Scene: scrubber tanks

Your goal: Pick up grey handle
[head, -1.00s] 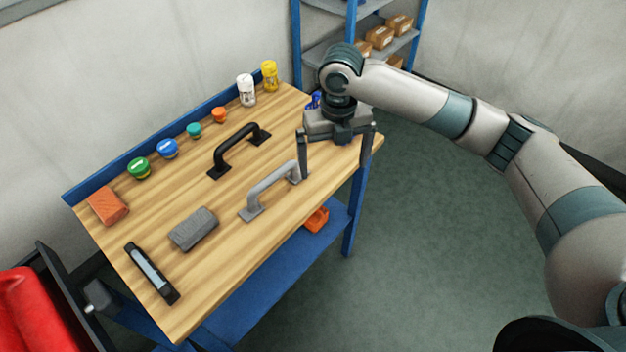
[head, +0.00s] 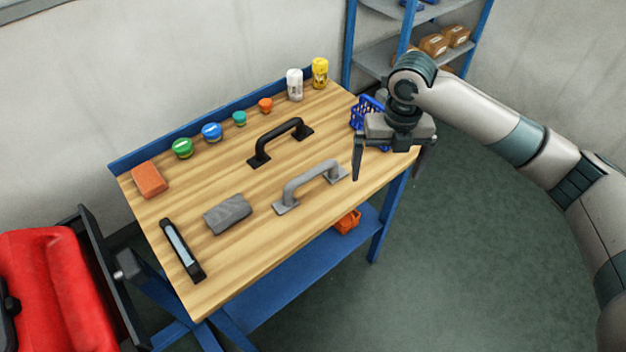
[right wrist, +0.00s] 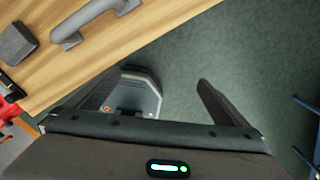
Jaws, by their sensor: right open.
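The grey handle (head: 305,175) stands on its two feet on the wooden bench top (head: 235,265), near the bench's right front edge. It also shows at the top left of the right wrist view (right wrist: 82,20), where its far end is cut off. My right gripper (head: 389,176) is open and empty, to the right of the handle by the bench's right end. Its left finger is close to the handle's right foot in the head view, and the handle is not between the fingers. In the right wrist view, the gap between the fingers (right wrist: 160,80) lies over the floor. My left gripper is not in view.
A black handle (head: 282,138) stands behind the grey one. A grey block (head: 228,214), a black level-like tool (head: 183,250) and an orange block (head: 150,180) lie to the left. Small jars and bottles line the back.

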